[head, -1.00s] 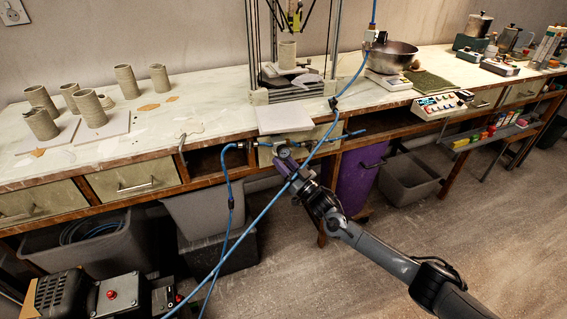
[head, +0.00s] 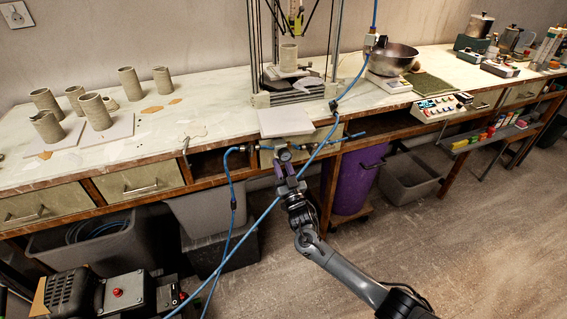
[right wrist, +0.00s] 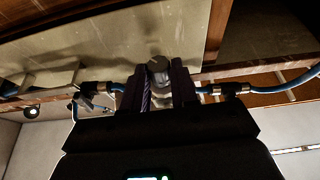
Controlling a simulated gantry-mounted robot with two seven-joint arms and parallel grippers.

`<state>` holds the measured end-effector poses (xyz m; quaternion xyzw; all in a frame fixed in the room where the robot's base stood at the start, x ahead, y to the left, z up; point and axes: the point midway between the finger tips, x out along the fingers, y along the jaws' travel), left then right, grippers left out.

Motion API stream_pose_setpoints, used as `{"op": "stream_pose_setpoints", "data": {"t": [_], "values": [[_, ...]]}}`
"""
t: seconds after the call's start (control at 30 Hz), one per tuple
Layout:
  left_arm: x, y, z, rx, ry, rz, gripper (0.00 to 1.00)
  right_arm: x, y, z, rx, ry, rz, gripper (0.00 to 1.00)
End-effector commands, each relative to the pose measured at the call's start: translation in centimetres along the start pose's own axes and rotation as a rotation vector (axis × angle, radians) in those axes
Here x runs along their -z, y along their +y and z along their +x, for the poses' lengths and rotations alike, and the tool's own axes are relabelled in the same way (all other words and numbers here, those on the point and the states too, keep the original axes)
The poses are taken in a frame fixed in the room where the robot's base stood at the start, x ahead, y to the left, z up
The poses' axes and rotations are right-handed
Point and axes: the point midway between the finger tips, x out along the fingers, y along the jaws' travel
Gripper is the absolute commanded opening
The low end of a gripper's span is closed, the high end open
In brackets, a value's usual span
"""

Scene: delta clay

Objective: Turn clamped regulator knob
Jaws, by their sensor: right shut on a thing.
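The regulator (head: 284,155) is fixed under the front edge of the workbench, with a small round gauge face and blue hose fittings on both sides. My right gripper (head: 286,172) reaches up to it from below. In the right wrist view its two dark fingers (right wrist: 157,88) stand on either side of the grey round knob (right wrist: 156,65) and are shut on it. The knob's lower part is hidden between the fingers. My left gripper is not in view.
Blue hoses (head: 231,185) run from the regulator, and one crosses diagonally close to my right gripper. A purple bin (head: 352,180) and a grey bin (head: 410,178) stand to the right under the bench. A small board (head: 286,122) lies above the regulator. The floor at right is clear.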

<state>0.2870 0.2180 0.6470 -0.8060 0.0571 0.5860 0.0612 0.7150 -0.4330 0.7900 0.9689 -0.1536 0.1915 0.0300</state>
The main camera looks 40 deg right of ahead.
Motion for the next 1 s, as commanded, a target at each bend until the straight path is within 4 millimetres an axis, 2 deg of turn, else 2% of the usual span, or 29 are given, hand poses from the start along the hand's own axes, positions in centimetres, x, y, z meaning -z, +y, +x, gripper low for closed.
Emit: {"op": "stream_pose_setpoints", "data": {"t": [0.27, 0.7, 1.0], "values": [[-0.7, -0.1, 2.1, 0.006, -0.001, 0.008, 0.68, -0.5, -0.9, -0.1, -0.247, 0.002, -0.092, 0.00], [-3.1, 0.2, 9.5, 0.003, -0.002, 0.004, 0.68, -0.9, -1.5, 0.1, -0.577, 0.003, -0.234, 0.00], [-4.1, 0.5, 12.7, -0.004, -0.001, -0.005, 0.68, -0.6, -1.6, 0.5, -0.694, 0.003, -0.285, 0.00]]}}
